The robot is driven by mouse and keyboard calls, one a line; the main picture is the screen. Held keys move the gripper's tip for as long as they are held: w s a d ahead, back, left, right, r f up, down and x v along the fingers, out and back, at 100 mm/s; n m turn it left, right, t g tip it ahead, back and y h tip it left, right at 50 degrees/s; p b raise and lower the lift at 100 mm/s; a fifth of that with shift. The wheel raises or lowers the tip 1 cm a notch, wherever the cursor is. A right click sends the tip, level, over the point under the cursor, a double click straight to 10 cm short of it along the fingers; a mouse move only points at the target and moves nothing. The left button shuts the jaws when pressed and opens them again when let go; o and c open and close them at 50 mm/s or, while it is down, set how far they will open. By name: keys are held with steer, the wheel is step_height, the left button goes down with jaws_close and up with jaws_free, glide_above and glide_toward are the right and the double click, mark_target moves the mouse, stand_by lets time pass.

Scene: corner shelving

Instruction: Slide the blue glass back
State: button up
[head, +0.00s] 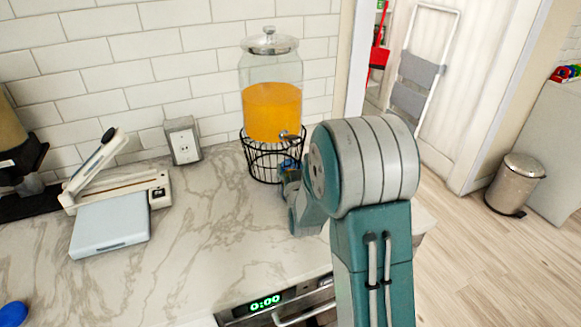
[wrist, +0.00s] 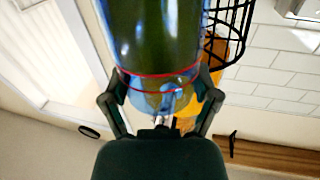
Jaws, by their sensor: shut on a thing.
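The blue glass (wrist: 155,38) fills the top middle of the wrist view, with a thin red line across it. My gripper (wrist: 160,98) is shut on it, with one finger on each side. In the head view a small bit of the blue glass (head: 287,165) shows in front of the black wire stand, mostly hidden by my gripper and arm. Whether the glass touches the stand or the counter cannot be told.
A drink dispenser (head: 271,105) with orange liquid stands on the black wire stand (head: 262,160) right behind the glass.

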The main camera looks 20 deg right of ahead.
steer(key=s, duration=0.7)
steer(key=shift+f, duration=0.2)
stand_by(0.9)
steer(key=shift+s+a, duration=0.1)
steer(key=a, duration=1.8)
steer(key=shift+r, duration=0.15)
stand_by(2.7)
stand_by(0.4)
steer(key=o, duration=1.1)
steer(key=shift+o, duration=0.2)
step_height(320, 180, up, 10)
